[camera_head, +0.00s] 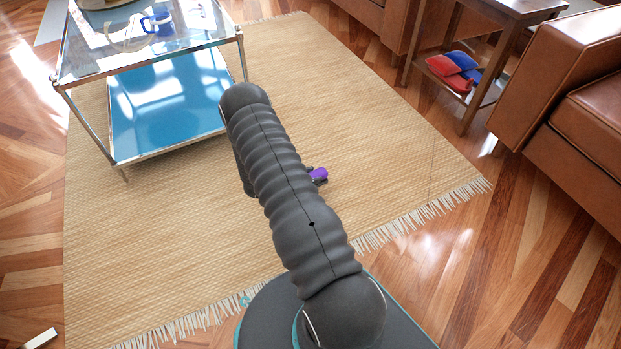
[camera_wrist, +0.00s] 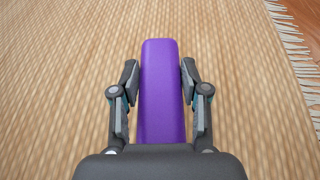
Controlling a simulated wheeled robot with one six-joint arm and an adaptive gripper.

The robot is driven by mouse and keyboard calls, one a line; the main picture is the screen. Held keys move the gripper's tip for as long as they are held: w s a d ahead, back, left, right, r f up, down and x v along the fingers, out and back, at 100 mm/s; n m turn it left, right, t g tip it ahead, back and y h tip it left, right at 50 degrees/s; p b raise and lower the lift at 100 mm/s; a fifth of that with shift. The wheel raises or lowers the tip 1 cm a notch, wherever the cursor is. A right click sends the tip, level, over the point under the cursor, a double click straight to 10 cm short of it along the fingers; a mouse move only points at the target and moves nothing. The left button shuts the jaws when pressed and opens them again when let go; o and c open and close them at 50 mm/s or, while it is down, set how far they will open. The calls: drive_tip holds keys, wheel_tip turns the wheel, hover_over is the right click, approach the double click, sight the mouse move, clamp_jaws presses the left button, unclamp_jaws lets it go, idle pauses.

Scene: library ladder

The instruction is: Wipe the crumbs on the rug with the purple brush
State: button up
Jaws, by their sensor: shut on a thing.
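The purple brush (camera_wrist: 161,85) points straight ahead between the fingers of my gripper (camera_wrist: 160,85) in the wrist view, and the gripper is shut on it. In the head view a small purple end of the brush (camera_head: 319,175) shows to the right of my arm, over the rug; the arm hides the rest. The rug (camera_head: 400,150) is tan, woven and fringed. Whether the brush touches the rug I cannot tell. I can make out no crumbs on the rug in either view.
A glass and chrome table (camera_head: 165,158) with a blue lower shelf stands at the upper left, a blue mug (camera_head: 158,24) on its top. A wooden side table (camera_head: 470,122) holds red and blue items (camera_head: 455,70). A brown leather armchair (camera_head: 560,110) stands at the right. The rug's right side is clear.

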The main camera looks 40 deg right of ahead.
drive_tip(key=shift+r+p, duration=0.9)
drive_tip(key=shift+r, duration=1.2)
